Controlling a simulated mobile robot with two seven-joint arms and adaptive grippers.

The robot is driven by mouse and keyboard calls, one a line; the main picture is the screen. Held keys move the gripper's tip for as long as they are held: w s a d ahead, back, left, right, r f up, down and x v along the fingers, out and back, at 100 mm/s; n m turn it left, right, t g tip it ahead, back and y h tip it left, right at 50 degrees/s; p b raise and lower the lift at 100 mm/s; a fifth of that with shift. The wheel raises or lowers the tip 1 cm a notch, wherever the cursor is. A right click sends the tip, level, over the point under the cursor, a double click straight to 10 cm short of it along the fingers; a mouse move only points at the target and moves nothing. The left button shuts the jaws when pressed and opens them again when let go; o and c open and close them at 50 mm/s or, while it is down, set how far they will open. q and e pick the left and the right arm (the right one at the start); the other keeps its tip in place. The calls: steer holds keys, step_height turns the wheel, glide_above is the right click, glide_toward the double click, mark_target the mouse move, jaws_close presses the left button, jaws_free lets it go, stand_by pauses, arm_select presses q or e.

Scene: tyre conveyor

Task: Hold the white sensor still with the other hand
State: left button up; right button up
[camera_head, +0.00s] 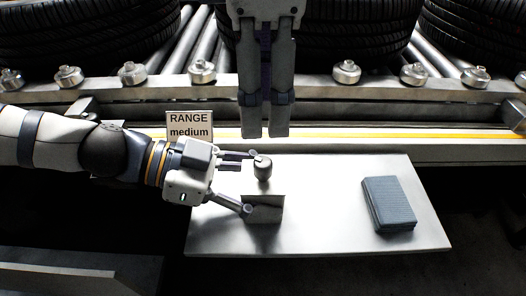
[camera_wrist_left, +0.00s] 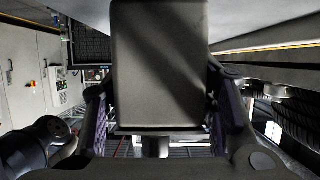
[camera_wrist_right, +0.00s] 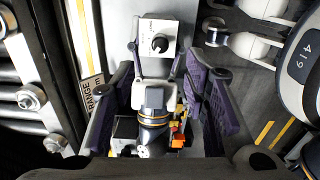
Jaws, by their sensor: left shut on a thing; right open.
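The white sensor (camera_head: 264,214) is a small box with a dark round knob (camera_head: 262,168) on top, standing on the pale table. It looks white in the right wrist view (camera_wrist_right: 145,27) and fills the space between the fingers in the left wrist view (camera_wrist_left: 160,65). My left gripper (camera_head: 248,183) reaches in from the left and is shut on the sensor, one finger on each side. My right gripper (camera_head: 265,132) points down from above, behind and above the knob in the head view. Its fingers are spread in the right wrist view with nothing between them.
A sign (camera_head: 189,127) reading "RANGE medium" stands behind my left wrist. A grey ribbed block (camera_head: 388,203) lies at the right of the table (camera_head: 325,228), with free surface between it and the sensor. The roller conveyor (camera_head: 330,92) with black tyres (camera_head: 340,25) runs behind.

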mark_target(263, 161)
step_height(263, 161, down, 10)
steer(key=shift+r, duration=0.25)
steer(key=shift+c, duration=0.5)
jaws_close()
